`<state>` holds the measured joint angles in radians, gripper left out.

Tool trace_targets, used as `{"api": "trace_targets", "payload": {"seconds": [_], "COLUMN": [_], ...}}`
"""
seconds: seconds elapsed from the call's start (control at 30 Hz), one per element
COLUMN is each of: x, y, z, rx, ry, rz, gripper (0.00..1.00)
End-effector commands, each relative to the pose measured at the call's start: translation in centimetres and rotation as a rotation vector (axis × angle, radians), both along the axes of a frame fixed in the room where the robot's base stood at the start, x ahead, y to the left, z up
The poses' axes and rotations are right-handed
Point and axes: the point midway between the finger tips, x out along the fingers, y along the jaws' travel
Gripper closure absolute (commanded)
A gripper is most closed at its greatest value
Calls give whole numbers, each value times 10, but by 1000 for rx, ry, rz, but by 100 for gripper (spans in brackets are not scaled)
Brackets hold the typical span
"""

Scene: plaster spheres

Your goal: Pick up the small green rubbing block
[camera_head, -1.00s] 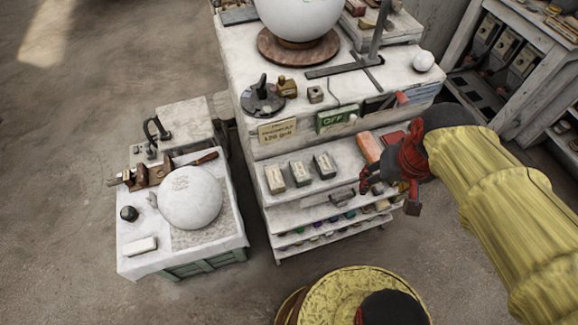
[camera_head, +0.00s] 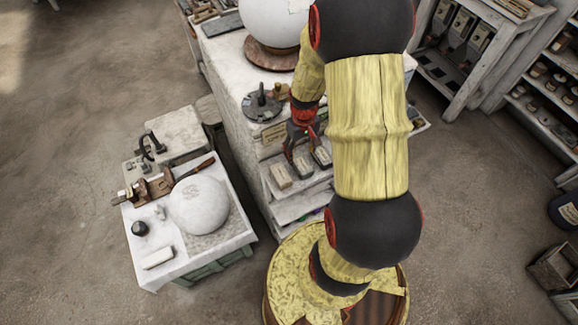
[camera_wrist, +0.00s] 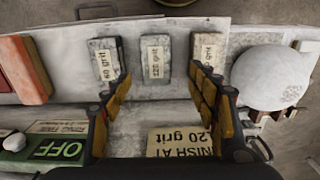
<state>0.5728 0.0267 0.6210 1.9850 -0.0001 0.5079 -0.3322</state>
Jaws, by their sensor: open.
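Three small labelled blocks lie in a row on the upper shelf of the white stand. In the wrist view they are a 60 grit block (camera_wrist: 103,66), a middle 220 grit block (camera_wrist: 155,60) and a right-hand grit block (camera_wrist: 207,50). All look greyish; I cannot tell surely which is the green one. My gripper (camera_wrist: 161,82) is open and empty. Its fingers point towards the row, with the middle block showing between them. In the head view my gripper (camera_head: 304,150) hangs over the blocks and partly covers them.
An orange block (camera_wrist: 22,70) lies left of the row. A cart with a white sphere (camera_head: 199,205) stands left of the stand.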

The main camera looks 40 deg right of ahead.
Motion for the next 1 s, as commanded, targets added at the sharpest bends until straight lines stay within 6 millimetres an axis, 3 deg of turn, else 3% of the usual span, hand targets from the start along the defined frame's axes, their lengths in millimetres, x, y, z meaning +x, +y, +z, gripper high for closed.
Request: {"api": "trace_targets", "payload": {"seconds": [0.6,0.9,1.0], "x": [-5,-4,-4], "y": [-4,-4,-4], "z": [-70,-75,-75], "rx": [2,0,0], "ry": [3,1,1], "rz": [6,5,5], "gripper": [41,41,45]}}
